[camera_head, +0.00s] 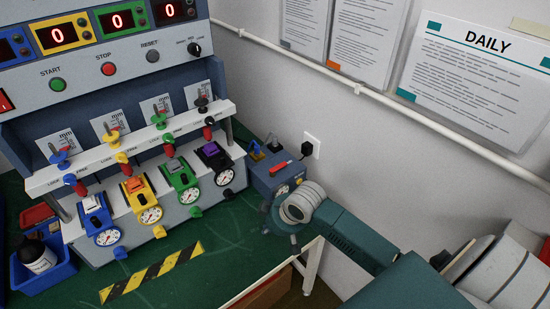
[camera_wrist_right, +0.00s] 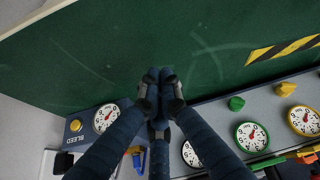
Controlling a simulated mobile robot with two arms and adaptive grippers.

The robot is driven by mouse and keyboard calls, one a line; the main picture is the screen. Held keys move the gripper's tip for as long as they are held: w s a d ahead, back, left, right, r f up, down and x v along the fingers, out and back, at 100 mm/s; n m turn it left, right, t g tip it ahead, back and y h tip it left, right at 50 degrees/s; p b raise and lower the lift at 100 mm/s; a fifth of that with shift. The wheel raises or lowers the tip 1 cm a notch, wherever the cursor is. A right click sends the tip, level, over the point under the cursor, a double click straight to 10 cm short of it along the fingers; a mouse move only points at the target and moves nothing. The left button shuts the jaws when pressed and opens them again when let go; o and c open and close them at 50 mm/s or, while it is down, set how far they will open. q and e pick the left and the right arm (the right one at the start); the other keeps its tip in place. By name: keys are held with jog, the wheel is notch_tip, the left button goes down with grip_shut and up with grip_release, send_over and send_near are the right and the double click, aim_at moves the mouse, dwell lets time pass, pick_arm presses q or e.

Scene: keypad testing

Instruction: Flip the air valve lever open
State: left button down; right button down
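The air valve lever is the red handle (camera_head: 279,167) on top of a small blue box (camera_head: 263,180) at the right end of the test bench. The box has a gauge and a yellow button (camera_wrist_right: 74,125), which shows beside the word BLEED in the right wrist view. My right gripper (camera_head: 287,237) is in front of the box, low near the green table's right edge, apart from the lever. In the wrist view its fingertips (camera_wrist_right: 161,78) are together with nothing between them. I cannot make out the lever there. My left gripper is not in view.
The keypad test bench (camera_head: 150,70) has several coloured units with gauges and levers. A black plug and outlet (camera_head: 311,147) are on the wall behind the box. A blue bin with a bottle (camera_head: 40,258) stands at left.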

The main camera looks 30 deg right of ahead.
jog(key=m+t, duration=0.1)
jog(key=t, duration=0.1)
send_near(278, 169)
jog(key=a+f, duration=0.1)
jog(key=w+a+f, duration=0.1)
jog(key=a, duration=0.1)
jog(key=w+a+f, duration=0.1)
jog(key=shift+w+a+f, duration=0.15)
jog(key=shift+f, duration=0.15)
jog(key=shift+m+t+h, duration=0.3)
jog(key=shift+m, duration=0.4)
jog(key=w+d+r, duration=0.1)
jog(key=r, duration=0.1)
jog(key=w+d+r, duration=0.1)
jog(key=d, duration=0.1)
jog(key=w+d+r, duration=0.1)
jog(key=r, duration=0.1)
jog(key=shift+w+d+r, duration=0.3)
jog(key=shift+w+d, duration=0.1)
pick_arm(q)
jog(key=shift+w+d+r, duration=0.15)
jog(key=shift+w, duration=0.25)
pick_arm(e)
jog(key=shift+w+f, duration=0.1)
jog(key=shift+f, duration=0.05)
